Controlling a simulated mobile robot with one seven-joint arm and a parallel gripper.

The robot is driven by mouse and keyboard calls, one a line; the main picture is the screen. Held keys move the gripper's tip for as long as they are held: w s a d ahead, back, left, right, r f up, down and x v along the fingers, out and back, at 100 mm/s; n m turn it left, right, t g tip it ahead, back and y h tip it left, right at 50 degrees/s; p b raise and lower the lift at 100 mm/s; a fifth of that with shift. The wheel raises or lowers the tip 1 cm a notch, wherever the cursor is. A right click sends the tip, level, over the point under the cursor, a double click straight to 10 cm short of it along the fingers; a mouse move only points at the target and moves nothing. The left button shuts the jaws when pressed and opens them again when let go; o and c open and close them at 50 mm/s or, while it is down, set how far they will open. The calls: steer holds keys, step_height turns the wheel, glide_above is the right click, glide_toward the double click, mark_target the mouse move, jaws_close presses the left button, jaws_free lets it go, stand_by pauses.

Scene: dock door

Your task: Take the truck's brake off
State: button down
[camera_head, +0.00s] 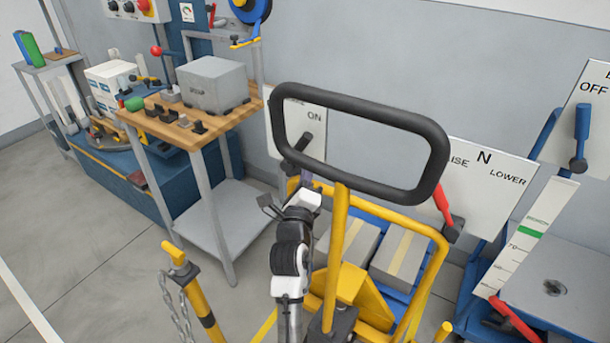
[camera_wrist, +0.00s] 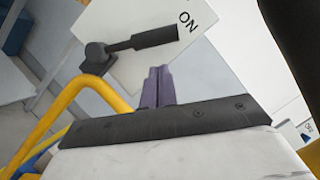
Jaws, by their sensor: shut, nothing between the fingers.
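The yellow truck (camera_head: 429,290) has a large black loop handle (camera_head: 440,160). Behind the loop is a white plate (camera_head: 283,140) marked ON, its upper text partly covered by the loop. A black lever (camera_head: 296,157) sits on this plate. In the wrist view the lever (camera_wrist: 145,40) points along the plate toward the word ON, its round pivot at the other end. My gripper (camera_head: 307,178) is just below the lever in the head view. Its purple fingers (camera_wrist: 158,72) are shut and empty, with their tips near the lever; I cannot tell whether they touch it.
A plate marked RAISE, N, LOWER (camera_head: 490,185) has a red lever (camera_head: 444,208). Farther right, a plate marked OFF (camera_head: 594,92) has a blue lever (camera_head: 581,128). A workbench (camera_head: 160,128) stands left; a yellow post (camera_head: 200,302) with chain stands in front.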

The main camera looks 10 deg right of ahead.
mark_target(304, 147)
steer(key=shift+p+x, duration=1.05)
steer(key=shift+x, duration=1.65)
steer(key=shift+w+a+r+b, duration=0.25)
steer(key=shift+a+r+b, duration=0.15)
steer(key=shift+b, duration=0.75)
steer(key=b, duration=0.2)
steer(key=shift+w+a+r+b, duration=0.3)
steer(key=shift+w+a+r, duration=0.05)
steer(key=shift+w, duration=0.05)
steer(key=w+a+r+n+g+y+p, duration=0.2)
steer(key=w+a+n+g+p, duration=0.1)
steer(key=w+a+n, duration=0.3)
steer(key=shift+r+n+p, duration=0.2)
steer(key=shift+n+p, duration=0.55)
steer(key=shift+n, duration=0.65)
steer(key=shift+w, duration=0.1)
steer(key=shift+a, duration=0.1)
